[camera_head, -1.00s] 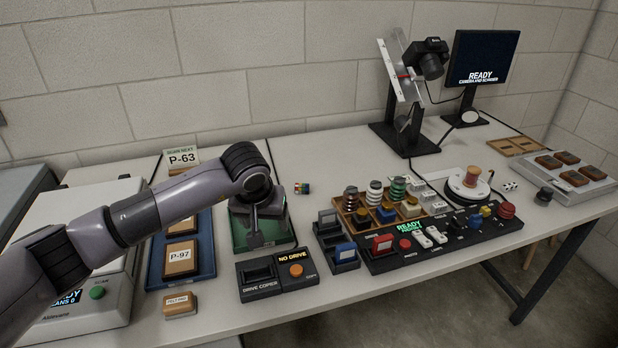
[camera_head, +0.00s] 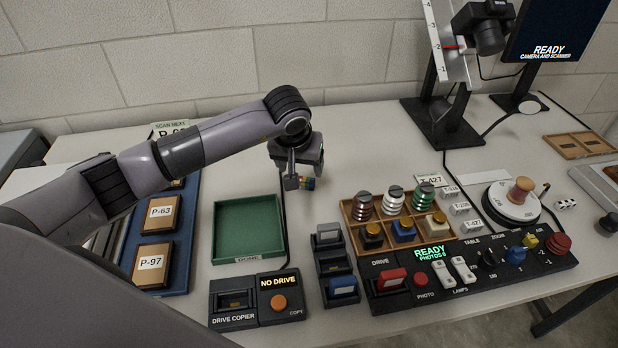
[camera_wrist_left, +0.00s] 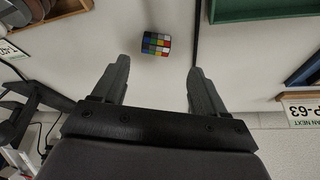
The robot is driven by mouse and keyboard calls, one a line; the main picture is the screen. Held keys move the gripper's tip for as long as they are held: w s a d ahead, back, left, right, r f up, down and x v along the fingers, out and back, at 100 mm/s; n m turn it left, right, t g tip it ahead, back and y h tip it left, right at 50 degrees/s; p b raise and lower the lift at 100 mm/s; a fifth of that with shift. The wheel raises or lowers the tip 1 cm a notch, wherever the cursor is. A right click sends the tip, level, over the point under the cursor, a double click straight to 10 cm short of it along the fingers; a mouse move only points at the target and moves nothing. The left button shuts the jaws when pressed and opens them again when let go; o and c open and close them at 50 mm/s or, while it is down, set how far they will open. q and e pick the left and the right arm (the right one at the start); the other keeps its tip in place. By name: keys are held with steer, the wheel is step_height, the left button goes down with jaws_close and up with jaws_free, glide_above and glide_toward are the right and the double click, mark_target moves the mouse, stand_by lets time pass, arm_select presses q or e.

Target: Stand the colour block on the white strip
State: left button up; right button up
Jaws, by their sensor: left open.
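The colour block (camera_head: 308,183) is a small cube of many colours on the table, right of the green tray. My left gripper (camera_head: 298,180) is over it and partly hides it in the head view. In the left wrist view the block (camera_wrist_left: 156,43) lies beyond the two spread fingertips of my left gripper (camera_wrist_left: 158,66), roughly centred between them and not held. My right gripper is not in view.
The empty green tray (camera_head: 217,232) and drive copier (camera_head: 233,304) are at front left. The spool tray (camera_head: 352,225), control panel (camera_head: 385,263) and white turntable (camera_head: 511,207) are right of the block. The camera stand (camera_head: 440,125) is behind. Table around the block is clear.

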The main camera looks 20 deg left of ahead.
mark_target(306, 179)
arm_select(q)
steer(key=x, duration=0.2)
steer(key=d+x, duration=0.1)
steer(key=x, duration=0.1)
steer(key=shift+s+a+f, duration=0.1)
steer(key=shift+f, duration=0.1)
steer(key=shift+w+a+f, duration=0.1)
steer(key=shift+w+f, duration=0.15)
steer(key=shift+f, duration=0.4)
steer(key=c, duration=1.2)
steer(key=shift+r, duration=0.15)
step_height(306, 179, up, 20)
